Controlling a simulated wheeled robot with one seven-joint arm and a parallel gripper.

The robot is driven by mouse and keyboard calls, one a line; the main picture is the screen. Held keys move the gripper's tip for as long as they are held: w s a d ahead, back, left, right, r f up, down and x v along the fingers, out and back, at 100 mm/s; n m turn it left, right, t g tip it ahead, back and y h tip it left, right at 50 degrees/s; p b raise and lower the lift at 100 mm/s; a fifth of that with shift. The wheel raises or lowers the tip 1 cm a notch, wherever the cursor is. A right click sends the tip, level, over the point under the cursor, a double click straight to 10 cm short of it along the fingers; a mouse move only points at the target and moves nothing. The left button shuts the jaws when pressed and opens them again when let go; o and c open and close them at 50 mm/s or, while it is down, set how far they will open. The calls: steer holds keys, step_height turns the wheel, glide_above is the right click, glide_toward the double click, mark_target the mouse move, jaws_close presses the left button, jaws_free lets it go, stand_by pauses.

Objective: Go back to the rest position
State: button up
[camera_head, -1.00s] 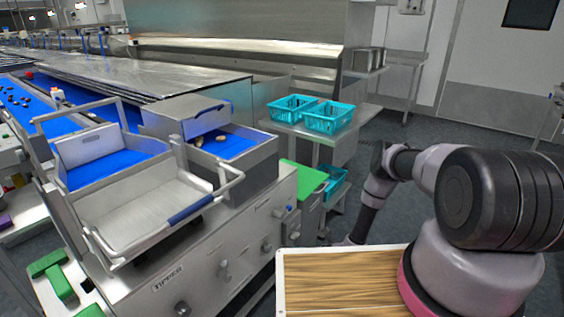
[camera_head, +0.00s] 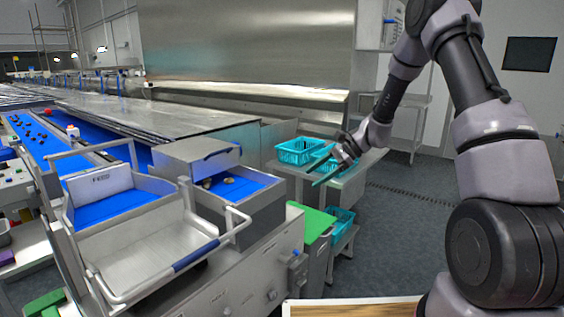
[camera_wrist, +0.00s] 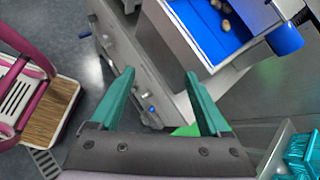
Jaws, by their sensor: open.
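My gripper (camera_head: 331,171) is raised in the head view, in front of the steel table with the turquoise baskets. Its green fingers also show in the wrist view (camera_wrist: 160,95), spread apart with nothing between them. The gripper hides part of the right basket in the head view. My arm reaches up from the lower right and bends down to the gripper.
Turquoise baskets (camera_head: 296,150) stand on the steel table (camera_head: 352,178). A sorting machine with a blue belt (camera_head: 238,185) holding a few dates is at centre left. A green surface (camera_head: 316,224) is beside it. Grey floor (camera_head: 400,235) is clear at right.

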steer(key=s+d+r+n+h, duration=0.25)
steer(key=s+r, duration=0.35)
steer(key=r, duration=0.5)
steer(key=s+d+r+n+t+h, duration=0.2)
steer(key=s+d+r, duration=0.1)
steer(key=s+r, duration=0.2)
steer(key=s+d+r+n+t+h, duration=0.2)
steer(key=s+d+r+n, duration=0.1)
steer(key=s, duration=0.7)
steer(key=s+d+r+n+t+h, duration=0.2)
steer(key=s+d+r, duration=0.3)
steer(key=s+r, duration=0.3)
steer(key=shift+s+n+t, duration=0.25)
steer(key=shift+n+t, duration=0.1)
steer(key=shift+t, duration=0.25)
